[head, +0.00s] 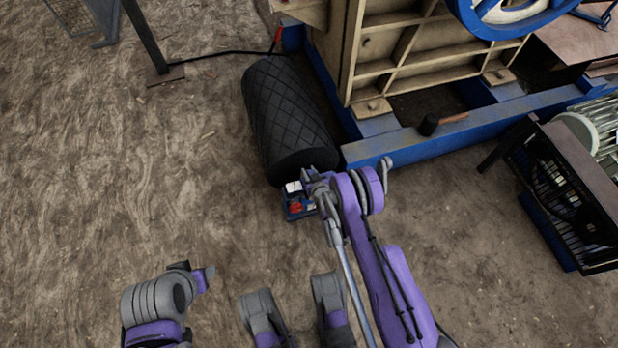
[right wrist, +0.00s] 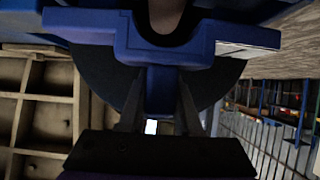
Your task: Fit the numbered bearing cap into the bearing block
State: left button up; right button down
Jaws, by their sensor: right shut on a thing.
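My right gripper (head: 304,184) is at the near end of a black ribbed roller (head: 287,115). In the right wrist view its fingers (right wrist: 160,115) are shut on the narrow stem of a blue part with a half-round recess, which looks like the bearing cap (right wrist: 185,60). A pale label shows on its right side; no number is readable. A brownish round shape sits in the recess, perhaps a shaft. In the head view a small blue piece with red parts (head: 296,208) lies just below the gripper; it may be the bearing block. My left gripper (head: 203,278) is low left, apart from these; its jaws are unclear.
A blue frame beam (head: 440,140) with a tan ribbed crusher body (head: 400,60) stands right of the roller. A hammer (head: 440,124) lies on the beam. A thin post (head: 148,40) stands upper left.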

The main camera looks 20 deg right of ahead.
jog(key=shift+f+b, duration=0.5)
jog(key=shift+f, duration=1.3)
jog(key=shift+f, duration=0.1)
jog(key=c, duration=0.6)
grip_release()
